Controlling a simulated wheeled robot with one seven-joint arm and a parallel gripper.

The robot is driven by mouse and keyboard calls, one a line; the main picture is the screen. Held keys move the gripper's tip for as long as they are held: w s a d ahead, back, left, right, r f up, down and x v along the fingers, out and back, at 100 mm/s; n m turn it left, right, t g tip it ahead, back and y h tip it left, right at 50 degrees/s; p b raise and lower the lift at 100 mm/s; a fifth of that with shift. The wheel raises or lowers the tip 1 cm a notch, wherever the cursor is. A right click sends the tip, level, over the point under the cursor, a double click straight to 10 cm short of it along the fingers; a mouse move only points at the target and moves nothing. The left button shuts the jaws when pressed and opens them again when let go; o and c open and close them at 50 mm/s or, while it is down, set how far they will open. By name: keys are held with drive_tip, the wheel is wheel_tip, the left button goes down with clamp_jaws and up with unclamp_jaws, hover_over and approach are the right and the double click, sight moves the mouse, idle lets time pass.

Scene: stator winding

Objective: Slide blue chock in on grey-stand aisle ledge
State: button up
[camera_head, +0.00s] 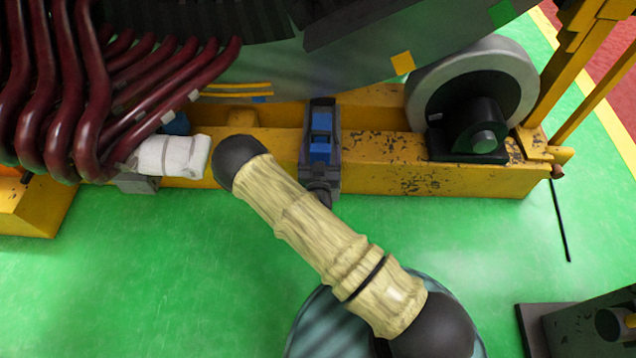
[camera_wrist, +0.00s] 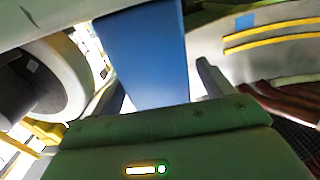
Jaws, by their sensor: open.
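The blue chock (camera_head: 320,148) is at the yellow beam under the big grey drum, in the middle of the head view. In the wrist view it is a large flat blue face (camera_wrist: 145,55) straight ahead of the palm. My gripper (camera_head: 321,122) reaches over the beam, with its dark fingers on either side of the chock. The jaws are open, and contact with the chock cannot be made out. The chock's underside and its seating are hidden. The beam's ledge (camera_head: 385,178) is yellow with worn paint; I see no clearly grey stand frame.
A grey roller wheel (camera_head: 510,75) with a black bearing block (camera_head: 468,135) stands on the beam at right. Dark red coil bars (camera_head: 90,90) and a white wrapped bundle (camera_head: 172,156) are at left. The drum (camera_head: 350,72) overhangs closely. The green floor in front is mostly free.

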drive_tip(key=s+p, duration=0.5)
drive_tip(key=s, duration=1)
drive_tip(key=shift+a+p, duration=0.25)
drive_tip(key=shift+p, duration=0.1)
drive_tip(key=shift+w, duration=0.1)
